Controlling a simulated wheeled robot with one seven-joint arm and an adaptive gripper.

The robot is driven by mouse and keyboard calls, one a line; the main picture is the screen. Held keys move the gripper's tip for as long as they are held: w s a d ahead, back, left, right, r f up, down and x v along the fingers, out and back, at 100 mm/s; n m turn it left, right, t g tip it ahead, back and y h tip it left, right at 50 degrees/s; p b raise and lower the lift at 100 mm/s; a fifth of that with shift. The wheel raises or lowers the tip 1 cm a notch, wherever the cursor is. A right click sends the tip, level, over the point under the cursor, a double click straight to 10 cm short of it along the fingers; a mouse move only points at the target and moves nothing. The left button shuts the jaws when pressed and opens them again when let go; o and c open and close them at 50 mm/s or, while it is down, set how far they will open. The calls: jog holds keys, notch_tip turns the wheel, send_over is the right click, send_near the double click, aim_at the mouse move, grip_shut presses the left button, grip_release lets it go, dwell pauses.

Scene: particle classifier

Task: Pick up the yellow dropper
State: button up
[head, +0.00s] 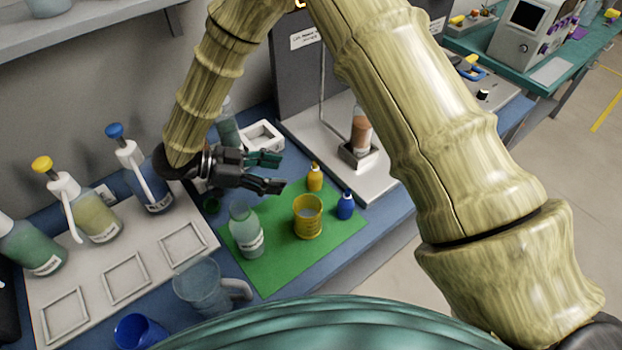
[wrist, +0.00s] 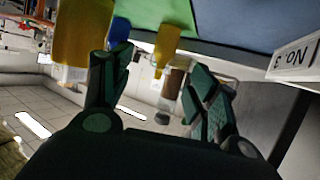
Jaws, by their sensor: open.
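The yellow dropper (head: 315,178) is a small bottle standing upright at the back right of the green mat (head: 281,268). My gripper (head: 275,173) is open and empty in the head view, to the left of the dropper, its fingers pointing right toward it. In the wrist view, which is upside down, the yellow dropper (wrist: 166,45) hangs in the gap between the two spread fingers (wrist: 160,82), beyond the tips. No contact shows.
A yellow cup (head: 308,222) and a blue dropper (head: 346,206) stand near the yellow dropper. A greenish bottle (head: 246,232) stands on the mat's left. A white-based stand (head: 373,187) holding a brown-filled container is behind. Pump bottles stand left.

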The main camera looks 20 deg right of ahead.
aim_at(309, 175)
jog(key=x, duration=0.4)
jog(key=p+x, duration=0.1)
jog(key=x, duration=0.1)
jog(key=shift+s+d+r, duration=0.15)
jog(key=shift+d+r, duration=0.05)
jog(key=shift+d, duration=0.1)
jog(key=shift+w+f+p+x, duration=0.15)
jog(key=shift+p+x, duration=0.2)
jog(key=shift+x, duration=0.9)
jog(key=shift+w+f+p+x, duration=0.15)
jog(key=shift+p+x, duration=0.2)
jog(key=shift+x, duration=0.9)
jog(key=shift+w+a+r, duration=0.1)
jog(key=c, duration=1.1)
